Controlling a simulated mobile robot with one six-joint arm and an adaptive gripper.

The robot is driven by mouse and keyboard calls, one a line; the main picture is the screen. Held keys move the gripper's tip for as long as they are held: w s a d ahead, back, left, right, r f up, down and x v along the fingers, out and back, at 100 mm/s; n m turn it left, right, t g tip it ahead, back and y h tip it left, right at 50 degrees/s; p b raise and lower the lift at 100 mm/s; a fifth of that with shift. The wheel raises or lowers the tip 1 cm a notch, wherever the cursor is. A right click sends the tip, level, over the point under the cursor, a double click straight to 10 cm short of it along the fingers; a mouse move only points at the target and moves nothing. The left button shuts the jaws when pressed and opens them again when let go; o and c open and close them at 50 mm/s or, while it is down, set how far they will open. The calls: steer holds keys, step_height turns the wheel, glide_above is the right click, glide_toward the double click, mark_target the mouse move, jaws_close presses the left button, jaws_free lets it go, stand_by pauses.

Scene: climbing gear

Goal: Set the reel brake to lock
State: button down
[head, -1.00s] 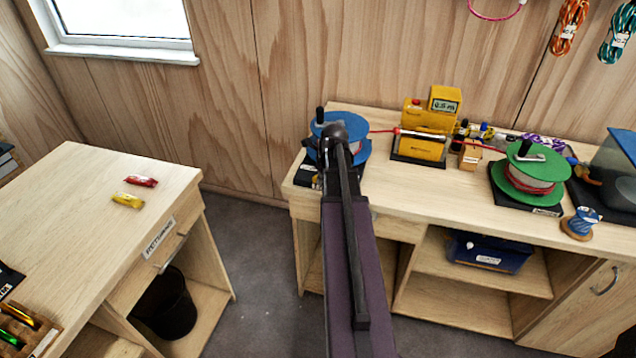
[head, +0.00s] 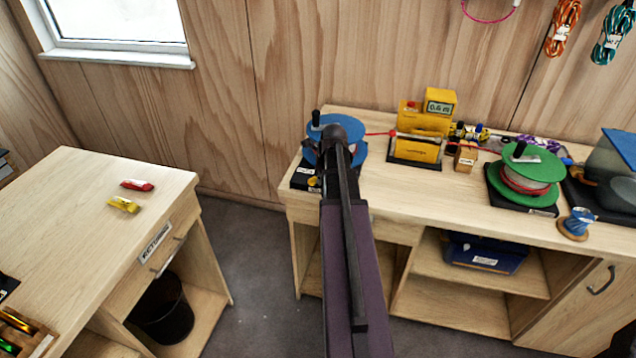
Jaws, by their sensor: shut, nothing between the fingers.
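A blue reel (head: 323,131) with an upright black crank knob stands on a dark base (head: 304,176) at the left end of the long bench. A small yellow and white marking shows on the base. A green reel (head: 541,164) with a crank and pale and red line stands on another dark base at the right. No brake lever can be made out clearly on either reel. My arm reaches up the middle of the picture and covers much of the blue reel and its base. My gripper is hidden behind the arm, so its contact with the reel cannot be seen.
A yellow meter (head: 426,121) reading about 0.6 m stands between the reels, with red line running through it. A separate table (head: 90,185) stands left, with floor between.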

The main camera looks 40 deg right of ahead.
steer(key=shift+s+a, duration=0.1)
steer(key=shift+s, duration=0.4)
steer(key=s+r+p, duration=0.5)
steer(key=r+p, duration=0.4)
steer(key=shift+s+r+p, duration=0.2)
steer(key=shift+r+p, duration=0.15)
steer(key=shift+p, duration=0.05)
steer(key=shift+a, duration=0.15)
stand_by(0.7)
